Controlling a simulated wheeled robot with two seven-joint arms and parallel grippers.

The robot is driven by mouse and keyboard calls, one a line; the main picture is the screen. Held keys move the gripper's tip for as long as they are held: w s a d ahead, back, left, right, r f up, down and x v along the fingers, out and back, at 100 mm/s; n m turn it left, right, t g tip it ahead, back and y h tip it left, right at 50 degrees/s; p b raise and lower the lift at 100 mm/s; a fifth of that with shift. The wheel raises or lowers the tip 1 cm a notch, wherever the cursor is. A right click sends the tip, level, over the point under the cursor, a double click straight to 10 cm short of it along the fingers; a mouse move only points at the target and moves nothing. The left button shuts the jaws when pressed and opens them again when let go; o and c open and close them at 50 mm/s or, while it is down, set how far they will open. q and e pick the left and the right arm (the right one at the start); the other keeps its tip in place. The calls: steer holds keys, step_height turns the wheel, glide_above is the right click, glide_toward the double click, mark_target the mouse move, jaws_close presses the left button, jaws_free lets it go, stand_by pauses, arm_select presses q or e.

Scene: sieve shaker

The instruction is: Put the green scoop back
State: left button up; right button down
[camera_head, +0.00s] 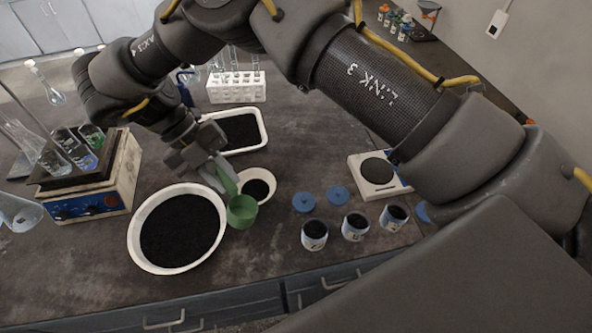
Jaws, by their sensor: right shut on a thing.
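The green scoop (242,211) is in the middle of the camera_head view. Its cup hangs between the large white bowl and the small white bowl, and its handle rises to my right gripper (220,178). My right gripper is shut on the scoop's handle. Whether the cup touches either bowl I cannot tell. The large white bowl (134,236) holds black granules and stands to the left of the cup. The small white bowl (268,178) holds some black granules and is partly behind the scoop. My left gripper is not in view.
A white tray (265,132) of black material lies behind the gripper, with a white tube rack (240,97) beyond. A shaker with glassware (95,205) stands left. Several jars (314,240), blue lids (303,202) and a scale (399,187) are right. Bare table lies in front of the bowls.

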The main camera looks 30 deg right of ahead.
steer(key=m, duration=0.1)
steer(key=m+y, duration=0.1)
steer(key=m+g, duration=0.1)
steer(key=shift+w+d+f+m, duration=0.15)
steer(key=shift+w+m, duration=0.1)
steer(key=shift+m, duration=0.05)
steer(key=m+y, duration=0.2)
steer(key=m, duration=0.1)
steer(key=d+m+g+y, duration=0.1)
steer(key=m, duration=0.1)
steer(key=shift+w+f, duration=0.3)
steer(key=shift+f, duration=0.05)
steer(key=d+f+m+t+y+p, duration=0.1)
steer(key=d+f+m+t+y, duration=0.3)
steer(key=m, duration=0.9)
steer(key=d+f+m+t+y, duration=0.4)
steer(key=d+f+m+t, duration=0.3)
steer(key=d+m, duration=0.4)
steer(key=m+t, duration=0.1)
steer(key=m, duration=0.2)
steer(key=shift+w+f+y+p, duration=0.15)
steer(key=shift+w+y+p, duration=0.15)
steer(key=shift+w+p, duration=0.1)
